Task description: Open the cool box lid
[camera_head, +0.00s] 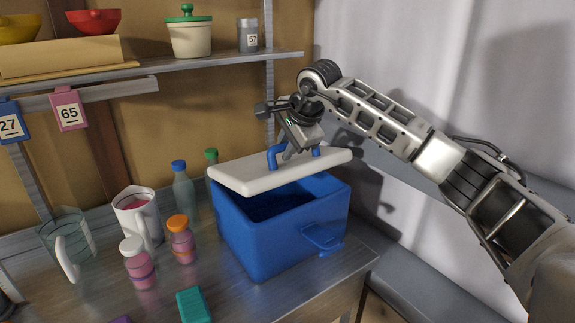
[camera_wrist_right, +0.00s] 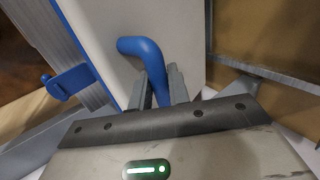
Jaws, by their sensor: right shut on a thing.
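The blue cool box (camera_head: 275,232) stands on the right part of the metal counter. Its white lid (camera_head: 240,175) is raised above the box and tilted, so the dark inside shows below it. A blue handle (camera_head: 272,156) arches on top of the lid. My right gripper (camera_head: 290,152) is above the lid with its fingers shut on the handle. In the right wrist view the fingers (camera_wrist_right: 162,88) close on the blue handle (camera_wrist_right: 145,50), with the white lid (camera_wrist_right: 180,30) behind. The contents of the box are hidden. My left gripper is out of view.
Left of the box stand a blue-capped bottle (camera_head: 183,190), a green-capped bottle (camera_head: 211,158), an orange-capped jar (camera_head: 180,242), a white-capped jar (camera_head: 138,266), a white mug (camera_head: 140,218) and a glass jug (camera_head: 68,245). A teal block (camera_head: 194,305) lies in front. A shelf (camera_head: 200,65) runs above.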

